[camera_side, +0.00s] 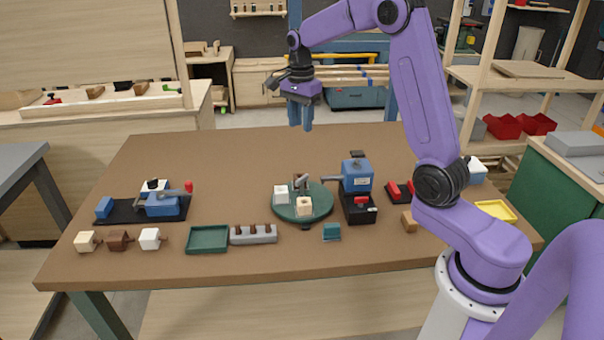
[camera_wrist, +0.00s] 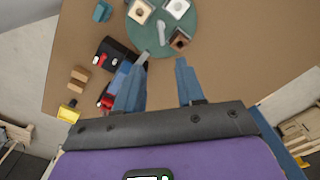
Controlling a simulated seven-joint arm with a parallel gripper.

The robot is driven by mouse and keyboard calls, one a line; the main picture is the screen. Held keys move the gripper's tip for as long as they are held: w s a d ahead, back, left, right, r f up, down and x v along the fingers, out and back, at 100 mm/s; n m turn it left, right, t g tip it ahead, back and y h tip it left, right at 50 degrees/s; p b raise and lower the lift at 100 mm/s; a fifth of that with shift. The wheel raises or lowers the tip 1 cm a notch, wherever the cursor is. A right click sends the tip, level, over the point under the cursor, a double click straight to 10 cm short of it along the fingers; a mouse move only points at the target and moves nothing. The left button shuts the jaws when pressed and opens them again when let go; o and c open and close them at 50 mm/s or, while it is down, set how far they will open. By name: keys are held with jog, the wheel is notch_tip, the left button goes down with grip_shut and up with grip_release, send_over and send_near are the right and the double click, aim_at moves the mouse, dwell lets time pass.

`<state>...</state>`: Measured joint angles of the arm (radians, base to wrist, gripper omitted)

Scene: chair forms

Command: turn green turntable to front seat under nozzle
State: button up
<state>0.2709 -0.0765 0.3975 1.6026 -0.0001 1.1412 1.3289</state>
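The round green turntable (camera_side: 322,204) stands near the table's middle. It carries a white block (camera_side: 281,195), a pale wood block (camera_side: 304,207) at the front and a brown block (camera_wrist: 180,38) at the back, with a grey handle (camera_side: 303,185) near its centre. A blue machine (camera_side: 357,176) stands right of it; its grey nozzle (camera_side: 331,179) reaches left to the turntable's edge. In the wrist view, no block shows directly under the nozzle tip (camera_wrist: 143,57). My gripper (camera_side: 301,127) hangs above and behind the turntable, open and empty; the wrist view shows its blue fingers (camera_wrist: 158,84) apart.
A green tray (camera_side: 207,239), a grey holder with brown pegs (camera_side: 253,235) and a teal block (camera_side: 332,232) lie in front. A blue clamp device (camera_side: 161,204) and several small blocks are at left. Red parts (camera_side: 400,191) lie right of the machine. The back-left table is clear.

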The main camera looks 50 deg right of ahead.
aim_at(302, 177)
jog(key=shift+m, duration=0.3)
jog(key=f, duration=1.7)
jog(key=shift+w+d+f, duration=0.1)
jog(key=shift+d+f, duration=0.15)
jog(key=shift+d, duration=0.15)
grip_shut()
